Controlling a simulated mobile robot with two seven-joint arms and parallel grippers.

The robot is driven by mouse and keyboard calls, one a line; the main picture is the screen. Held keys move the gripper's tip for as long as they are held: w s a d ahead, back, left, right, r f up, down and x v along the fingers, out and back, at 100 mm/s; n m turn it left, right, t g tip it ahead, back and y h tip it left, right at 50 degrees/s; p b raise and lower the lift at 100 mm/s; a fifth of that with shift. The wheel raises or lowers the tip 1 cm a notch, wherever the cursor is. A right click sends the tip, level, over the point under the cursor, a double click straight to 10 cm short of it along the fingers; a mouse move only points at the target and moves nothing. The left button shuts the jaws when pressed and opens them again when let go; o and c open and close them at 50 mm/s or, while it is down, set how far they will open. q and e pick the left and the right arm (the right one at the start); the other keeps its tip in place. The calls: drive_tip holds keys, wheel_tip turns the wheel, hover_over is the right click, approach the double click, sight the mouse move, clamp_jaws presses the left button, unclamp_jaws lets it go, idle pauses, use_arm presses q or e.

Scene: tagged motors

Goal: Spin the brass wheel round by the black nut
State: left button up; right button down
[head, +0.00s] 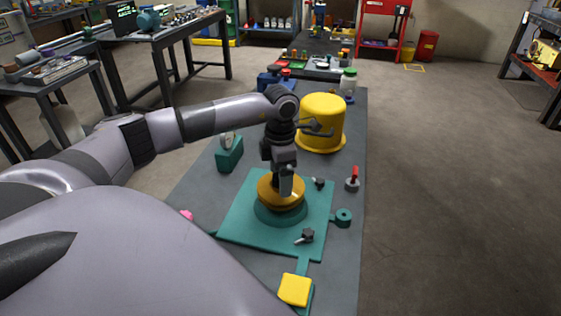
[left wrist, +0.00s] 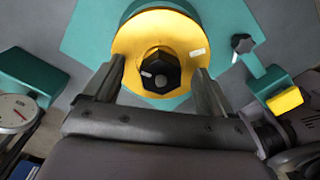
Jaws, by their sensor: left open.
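The brass wheel (head: 267,192) lies flat on a round teal base on the teal plate (head: 243,222). It also shows in the left wrist view (left wrist: 128,42), with the black nut (left wrist: 160,70) at its middle and a small white tag near its edge. My left gripper (head: 286,188) points down over the wheel. In the left wrist view my left gripper (left wrist: 159,75) is open, with one finger on each side of the nut and gaps to it. I cannot tell how far the fingertips are above the wheel. In the head view my gripper hides the nut.
Black-knobbed clamps (head: 307,235) and a red-handled part (head: 353,179) stand near the plate. A yellow block (head: 295,290) is at the front. A large yellow cylinder (head: 321,120) stands behind, a teal block with a gauge (head: 229,154) to the left. Floor to the right is free.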

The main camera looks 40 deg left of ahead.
use_arm(q)
drive_tip(key=c, duration=1.1)
drive_tip(key=m+b, duration=0.1)
drive_tip(key=m, duration=0.1)
drive_tip(key=shift+f+m, duration=0.1)
drive_tip(key=shift+m, duration=0.3)
drive_tip(key=m+b, duration=0.1)
drive_tip(key=m, duration=0.7)
drive_tip(key=shift+m+b, duration=0.4)
drive_tip(key=m, duration=0.3)
drive_tip(key=o, duration=1.1)
